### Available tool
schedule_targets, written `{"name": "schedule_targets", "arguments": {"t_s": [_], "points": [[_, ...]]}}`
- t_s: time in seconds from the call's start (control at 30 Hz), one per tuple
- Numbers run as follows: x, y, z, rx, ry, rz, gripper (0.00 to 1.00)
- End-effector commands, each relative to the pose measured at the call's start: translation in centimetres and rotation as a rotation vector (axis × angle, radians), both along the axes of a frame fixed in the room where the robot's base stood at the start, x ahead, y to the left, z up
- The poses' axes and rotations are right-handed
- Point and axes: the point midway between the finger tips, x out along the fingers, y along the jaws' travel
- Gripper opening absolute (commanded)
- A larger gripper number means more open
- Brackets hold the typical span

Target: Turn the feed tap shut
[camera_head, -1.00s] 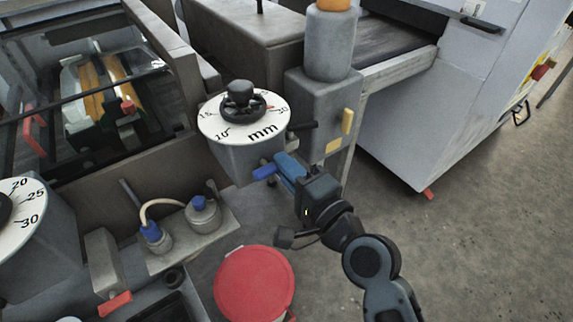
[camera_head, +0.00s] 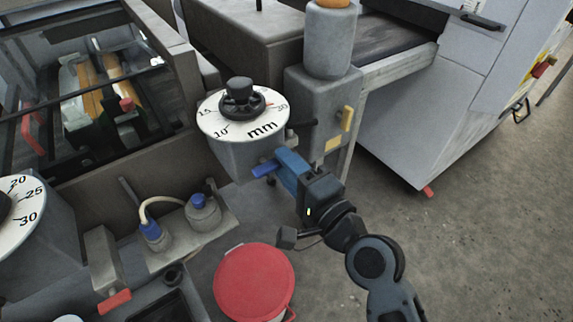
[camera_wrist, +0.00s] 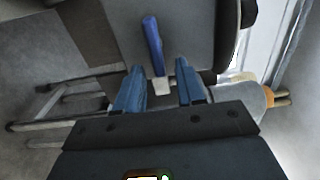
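The feed tap appears to be the one with the blue lever (camera_head: 263,170), low on the grey machine below the round mm dial. In the wrist view the blue lever (camera_wrist: 152,42) points up the picture, slightly tilted. A small pale block (camera_wrist: 161,86) shows at its near end, between my fingers. My gripper (camera_head: 283,157) is close beside the lever, to its right in the head view. In the wrist view my gripper (camera_wrist: 160,67) has its two blue fingers apart, with visible gaps to the pale block. The tap's body is partly hidden by my gripper.
The mm dial (camera_head: 243,115) with its black knob stands just above my gripper. A grey housing with a yellow handle (camera_head: 346,119) is above right. A red-lidded bucket (camera_head: 254,283) stands below left. Open floor (camera_head: 480,230) lies to the right.

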Motion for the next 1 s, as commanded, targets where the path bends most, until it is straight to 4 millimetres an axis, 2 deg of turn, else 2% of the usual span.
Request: {"name": "schedule_targets", "arguments": {"t_s": [0.3, 0.43, 0.6, 1.0], "points": [[-4.2, -2.9, -0.3, 0.0, 0.002, -0.002, 0.38], [-5.4, -3.7, -0.3, 0.0, 0.002, -0.001, 0.38], [-5.9, -4.0, -0.1, -0.001, 0.001, -0.001, 0.38], [-5.9, -4.0, -0.1, 0.0, 0.001, 0.0, 0.38]]}}
